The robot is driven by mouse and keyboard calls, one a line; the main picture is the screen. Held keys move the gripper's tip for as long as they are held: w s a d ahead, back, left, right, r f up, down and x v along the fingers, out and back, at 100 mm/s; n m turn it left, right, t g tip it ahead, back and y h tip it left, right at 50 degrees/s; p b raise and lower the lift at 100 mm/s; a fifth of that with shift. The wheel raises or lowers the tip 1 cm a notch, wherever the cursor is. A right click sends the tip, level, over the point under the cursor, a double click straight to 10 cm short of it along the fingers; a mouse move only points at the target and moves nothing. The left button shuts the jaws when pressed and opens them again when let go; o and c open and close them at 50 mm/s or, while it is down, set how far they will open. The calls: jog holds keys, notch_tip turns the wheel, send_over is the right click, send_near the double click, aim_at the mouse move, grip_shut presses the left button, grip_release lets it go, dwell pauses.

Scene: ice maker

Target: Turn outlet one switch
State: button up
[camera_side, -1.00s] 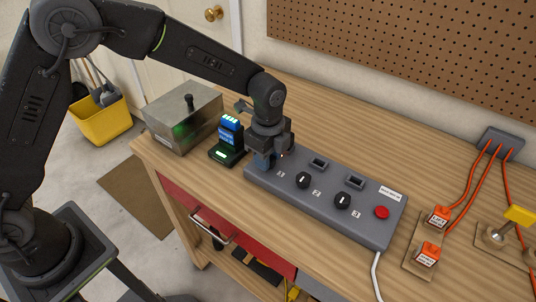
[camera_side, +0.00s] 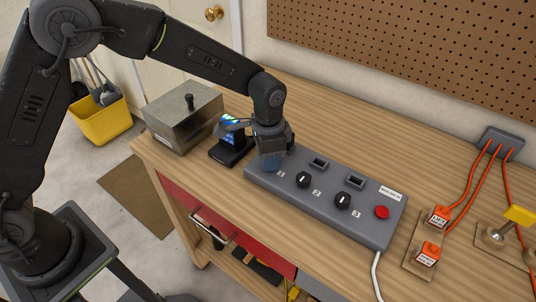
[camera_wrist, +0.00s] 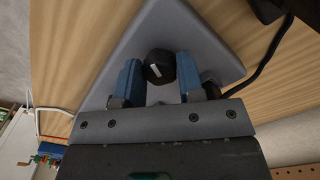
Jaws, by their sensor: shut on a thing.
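A grey outlet box (camera_side: 325,203) lies on the workbench, with black knobs numbered one, two and three. My gripper (camera_side: 269,163) is down over its left end and hides the outlet one switch in the side view. In the wrist view the outlet one switch (camera_wrist: 157,66) is a round black knob with a white pointer mark, between my two blue fingers. My gripper is shut on this knob. The knobs for outlets two (camera_side: 303,180) and three (camera_side: 342,201) stand uncovered to the right.
A red button (camera_side: 382,212) is at the box's right end. A small lit display (camera_side: 230,135) and a metal box with a black knob (camera_side: 185,118) stand just left of my gripper. Orange cables (camera_side: 477,175) run on the right. The bench behind the outlet box is clear.

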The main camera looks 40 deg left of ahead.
jog(key=n, duration=0.5)
jog(key=shift+d, duration=0.1)
jog(key=shift+n, duration=0.3)
dwell(0.4)
jog(key=o, duration=0.9)
notch_tip(320, 180, up, 14)
jog(key=shift+f, duration=0.1)
jog(key=s+a+r+t, duration=0.2)
jog(key=s+a+r, duration=0.3)
jog(key=a+r, duration=0.1)
jog(key=s+a+t, duration=0.1)
jog(key=s+a, duration=0.2)
jog(key=s, duration=0.3)
jog(key=s+a+n+t, duration=0.1)
jog(key=s+a, duration=0.2)
jog(key=s, duration=0.3)
jog(key=s+a+n+t, duration=0.1)
jog(key=s+a, duration=0.2)
jog(key=s, duration=0.3)
jog(key=shift+s+a+f+t, duration=0.1)
jog(key=shift+s+f+t, duration=0.2)
jog(key=shift+f, duration=0.1)
